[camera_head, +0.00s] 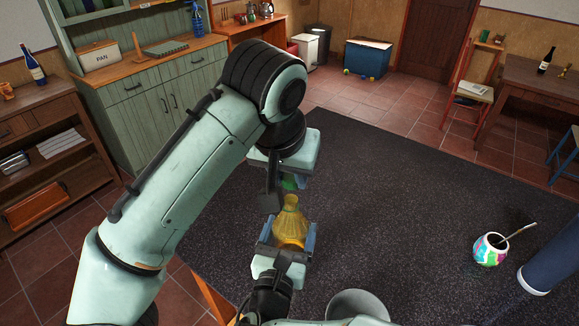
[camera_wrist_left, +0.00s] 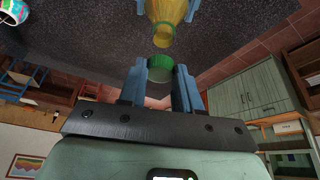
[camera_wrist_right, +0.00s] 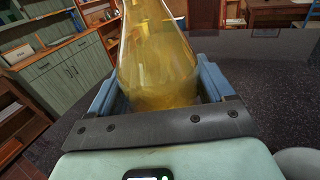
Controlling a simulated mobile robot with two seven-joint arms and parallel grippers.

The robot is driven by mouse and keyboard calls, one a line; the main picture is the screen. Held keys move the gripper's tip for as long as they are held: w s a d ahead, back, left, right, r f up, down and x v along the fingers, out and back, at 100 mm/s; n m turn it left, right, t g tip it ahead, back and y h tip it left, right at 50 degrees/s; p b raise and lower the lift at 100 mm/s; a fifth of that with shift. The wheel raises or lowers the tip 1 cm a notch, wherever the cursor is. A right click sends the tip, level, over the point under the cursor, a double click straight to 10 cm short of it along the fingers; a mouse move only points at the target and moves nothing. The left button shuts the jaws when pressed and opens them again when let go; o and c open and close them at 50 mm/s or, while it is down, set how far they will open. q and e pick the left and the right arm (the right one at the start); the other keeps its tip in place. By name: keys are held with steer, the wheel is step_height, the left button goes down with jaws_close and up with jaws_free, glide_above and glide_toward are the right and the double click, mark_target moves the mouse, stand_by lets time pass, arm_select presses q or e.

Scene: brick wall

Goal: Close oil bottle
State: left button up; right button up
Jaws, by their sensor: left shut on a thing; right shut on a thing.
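The oil bottle (camera_head: 291,222) is yellow glass with an open neck and stands upright above the dark table. My right gripper (camera_head: 288,239) is shut around its lower body; the right wrist view shows the bottle (camera_wrist_right: 158,60) between the blue fingers. The green cap (camera_wrist_left: 160,68) is between the fingers of my left gripper (camera_wrist_left: 158,82), which is shut on it. In the head view the cap (camera_head: 289,183) is just above the bottle's mouth, partly hidden by my left gripper. The left wrist view shows a small gap between cap and bottle neck (camera_wrist_left: 163,40).
A colourful mate cup (camera_head: 490,250) with a metal straw and a blue flask (camera_head: 553,262) stand on the right of the dark table (camera_head: 400,200). The table between them and the bottle is clear. Cabinets and shelves stand beyond the table.

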mark_target(286, 201)
arm_select(q)
steer(key=shift+f, duration=1)
steer(key=shift+f, duration=0.9)
steer(key=shift+f, duration=0.55)
arm_select(e)
jaws_close()
arm_select(q)
steer(key=m, duration=0.1)
steer(key=m+h, duration=0.1)
steer(key=m, duration=0.1)
steer(key=m+g, duration=0.1)
steer(key=m, duration=0.1)
steer(key=shift+w+a+h, duration=0.1)
steer(key=shift+a+h, duration=0.2)
steer(key=shift+h, duration=0.1)
steer(key=m+g, duration=0.1)
steer(key=m, duration=0.2)
steer(key=shift+w+m+h, duration=0.15)
steer(key=shift+m+h, duration=0.25)
steer(key=shift+w+a+m+g+h, duration=0.1)
steer(key=shift+m+g, duration=0.45)
steer(key=shift+m, duration=0.8)
steer(key=shift+w+d+m+g+h, duration=0.1)
steer(key=shift+m+g, duration=0.4)
steer(key=shift+m, duration=0.9)
steer(key=shift+w+a+m+g+h, duration=0.1)
steer(key=shift+m+g, duration=0.45)
steer(key=shift+m, duration=0.8)
